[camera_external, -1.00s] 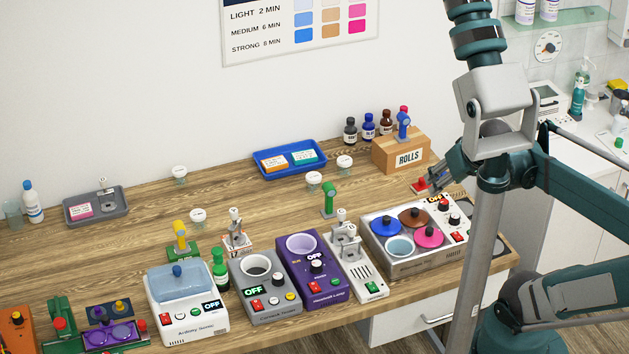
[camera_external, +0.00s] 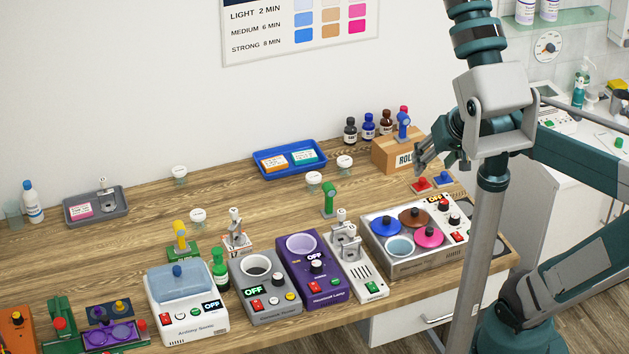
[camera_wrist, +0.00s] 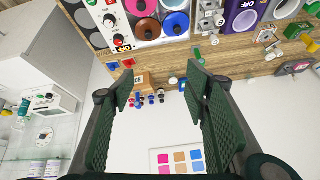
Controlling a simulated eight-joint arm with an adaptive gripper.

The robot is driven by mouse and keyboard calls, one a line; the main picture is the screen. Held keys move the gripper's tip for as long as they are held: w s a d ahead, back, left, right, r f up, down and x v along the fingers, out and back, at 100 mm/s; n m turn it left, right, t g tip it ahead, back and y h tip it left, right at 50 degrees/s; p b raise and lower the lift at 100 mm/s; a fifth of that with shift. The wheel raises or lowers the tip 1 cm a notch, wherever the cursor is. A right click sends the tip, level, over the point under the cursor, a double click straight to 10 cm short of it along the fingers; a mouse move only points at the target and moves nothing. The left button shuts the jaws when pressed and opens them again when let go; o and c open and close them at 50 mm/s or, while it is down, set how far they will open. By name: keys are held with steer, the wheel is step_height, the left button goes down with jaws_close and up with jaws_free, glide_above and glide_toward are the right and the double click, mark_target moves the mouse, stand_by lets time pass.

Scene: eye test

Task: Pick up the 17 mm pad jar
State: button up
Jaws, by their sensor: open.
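Several small clear jars with white lids stand on the wooden counter in the external view. One jar (camera_external: 180,175) is at the back left, one jar (camera_external: 198,218) is nearer the front, and a pair, a left jar (camera_external: 314,182) and a right jar (camera_external: 344,164), stands by the blue tray. Their lid markings are too small to read, so I cannot tell which is the 17 mm pad jar. My gripper (camera_external: 424,156) is in the air at the right, in front of the cardboard box, apart from all the jars. Its fingers (camera_wrist: 160,85) are open and empty in the wrist view.
The blue tray (camera_external: 262,165) and the ROLLS box (camera_external: 383,157) with bottles stand at the back. A green stand (camera_external: 329,200) is close to the pair of jars. Devices, including a purple one (camera_external: 318,283), line the front edge.

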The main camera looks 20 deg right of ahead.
steer(key=w+a+r+m+g, duration=0.1)
steer(key=w+a+m, duration=0.25)
steer(key=w, duration=0.85)
steer(key=m+g+p, duration=0.2)
steer(key=m+g, duration=0.3)
steer(key=m, duration=0.8)
glide_above(314, 176)
steer(key=shift+n, duration=0.25)
step_height(314, 176, down, 24)
steer(key=shift+d+f, duration=0.15)
steer(key=shift+f, duration=0.1)
steer(key=shift+w+a+f, duration=0.2)
steer(key=shift+f, duration=0.35)
steer(key=shift+f, duration=1.3)
steer(key=shift+s+d+f, duration=0.1)
steer(key=shift+s+f, duration=0.05)
steer(key=shift+f, duration=2.45)
